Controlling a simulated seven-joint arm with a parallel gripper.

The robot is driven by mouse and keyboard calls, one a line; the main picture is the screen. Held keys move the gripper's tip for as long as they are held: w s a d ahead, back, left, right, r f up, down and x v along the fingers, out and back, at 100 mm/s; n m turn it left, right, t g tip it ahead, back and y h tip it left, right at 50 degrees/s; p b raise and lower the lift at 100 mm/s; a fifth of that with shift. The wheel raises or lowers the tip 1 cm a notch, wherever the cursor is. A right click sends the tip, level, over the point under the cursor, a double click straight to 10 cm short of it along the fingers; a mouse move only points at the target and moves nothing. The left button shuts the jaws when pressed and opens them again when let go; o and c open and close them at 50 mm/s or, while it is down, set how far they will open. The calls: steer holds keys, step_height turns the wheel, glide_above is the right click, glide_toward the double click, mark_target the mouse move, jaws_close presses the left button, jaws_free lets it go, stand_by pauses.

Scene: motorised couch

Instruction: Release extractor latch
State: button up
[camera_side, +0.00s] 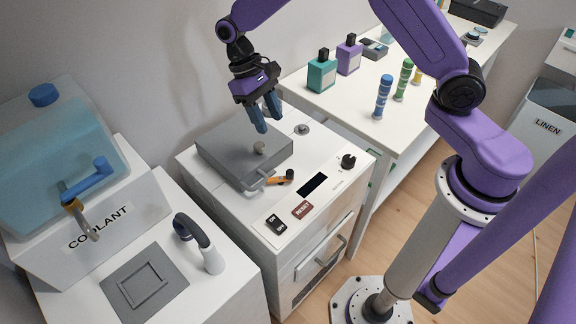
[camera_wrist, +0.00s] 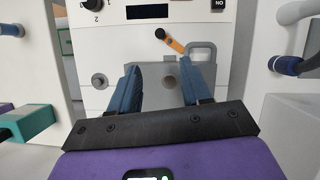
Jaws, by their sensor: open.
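The extractor latch looks to be the small orange lever with a black end (camera_side: 280,179), lying at the front edge of the grey lid (camera_side: 228,145) on the white cabinet. It also shows in the wrist view as an orange lever (camera_wrist: 173,43), ahead of my fingertips. The lid has a round grey knob (camera_side: 259,148) and a grey loop handle (camera_side: 262,186) at its front. My gripper (camera_side: 266,120) is open and empty, with its blue fingers pointing down above the lid, clear of the latch. In the wrist view my fingers (camera_wrist: 158,68) straddle bare space over the lid.
The cabinet top has a black dial (camera_side: 348,161), a dark display (camera_side: 313,184), a red button (camera_side: 302,209), a black switch (camera_side: 276,224) and a grey knob (camera_side: 302,129). A coolant tank (camera_side: 60,150) stands left. A table with bottles (camera_side: 322,72) stands behind right.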

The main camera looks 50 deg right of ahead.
mark_target(290, 171)
steer(key=x, duration=1.5)
steer(key=shift+s, duration=0.15)
jaws_close()
